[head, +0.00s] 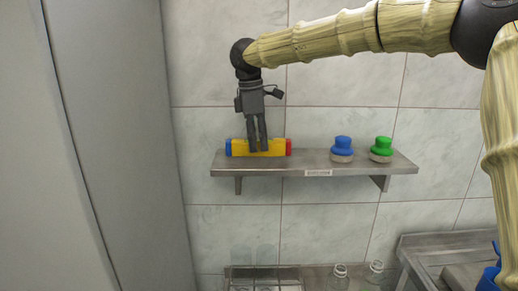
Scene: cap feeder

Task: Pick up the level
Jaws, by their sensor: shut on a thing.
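The level (276,147) is a yellow bar with a blue left end and a red right end. It lies lengthwise along the left part of a metal wall shelf (350,164). My gripper (258,149) reaches down from above and is shut on the level near its middle. The fingers hide part of the yellow body. I cannot tell whether the level still touches the shelf.
A blue knob-shaped cap (342,148) and a green one (382,149) stand on the shelf to the right. Below are a rack (263,279), glass bottles (340,277) and a metal unit (445,253). A grey panel (100,140) fills the left side.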

